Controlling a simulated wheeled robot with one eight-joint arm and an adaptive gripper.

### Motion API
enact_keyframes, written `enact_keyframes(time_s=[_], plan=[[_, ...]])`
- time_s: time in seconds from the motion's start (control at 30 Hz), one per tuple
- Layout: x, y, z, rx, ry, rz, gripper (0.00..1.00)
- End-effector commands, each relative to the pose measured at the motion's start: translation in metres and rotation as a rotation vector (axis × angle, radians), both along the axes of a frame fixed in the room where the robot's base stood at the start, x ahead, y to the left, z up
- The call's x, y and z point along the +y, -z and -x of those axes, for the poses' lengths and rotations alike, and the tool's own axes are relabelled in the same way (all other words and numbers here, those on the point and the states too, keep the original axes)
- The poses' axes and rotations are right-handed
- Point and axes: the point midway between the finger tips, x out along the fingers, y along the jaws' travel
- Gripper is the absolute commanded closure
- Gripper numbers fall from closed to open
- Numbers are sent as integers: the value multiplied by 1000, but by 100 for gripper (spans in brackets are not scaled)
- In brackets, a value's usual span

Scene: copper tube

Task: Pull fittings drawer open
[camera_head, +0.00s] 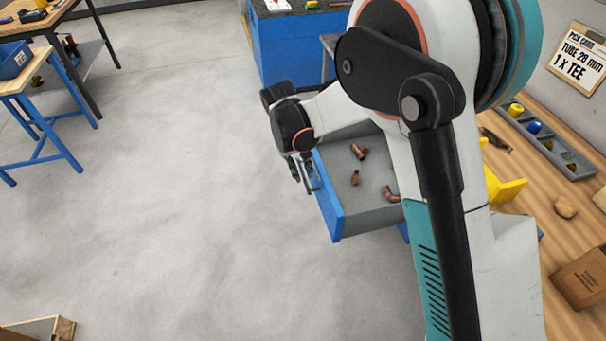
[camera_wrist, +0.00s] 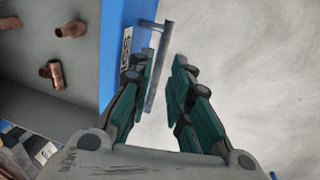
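The fittings drawer (camera_head: 337,221) stands pulled out, with a blue front and a grey tray inside. The drawer's metal bar handle (camera_wrist: 158,72) runs along the outside of the blue front (camera_wrist: 116,60). My gripper (camera_wrist: 164,78) is at the handle, with one green finger on the drawer side of the bar and the other on the outer side. A gap shows between the bar and the outer finger. In the head view my gripper (camera_head: 303,176) hangs beside the drawer front.
A wooden workbench (camera_head: 545,225) with a parts tray (camera_head: 545,138) and a brown box (camera_head: 583,278) is at the right. A blue cabinet (camera_head: 283,45) stands at the back. The grey floor (camera_head: 170,190) left of the drawer is clear. My arm hides part of the drawer.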

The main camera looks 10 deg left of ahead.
Motion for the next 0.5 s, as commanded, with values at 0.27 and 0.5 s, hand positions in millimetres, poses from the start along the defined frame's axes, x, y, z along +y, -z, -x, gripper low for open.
enact_keyframes(time_s=[0.27, 0.5], plan=[[10, -56, 5, 0, 0, 0, 82], [15, -81, 6, 0, 0, 0, 82]])
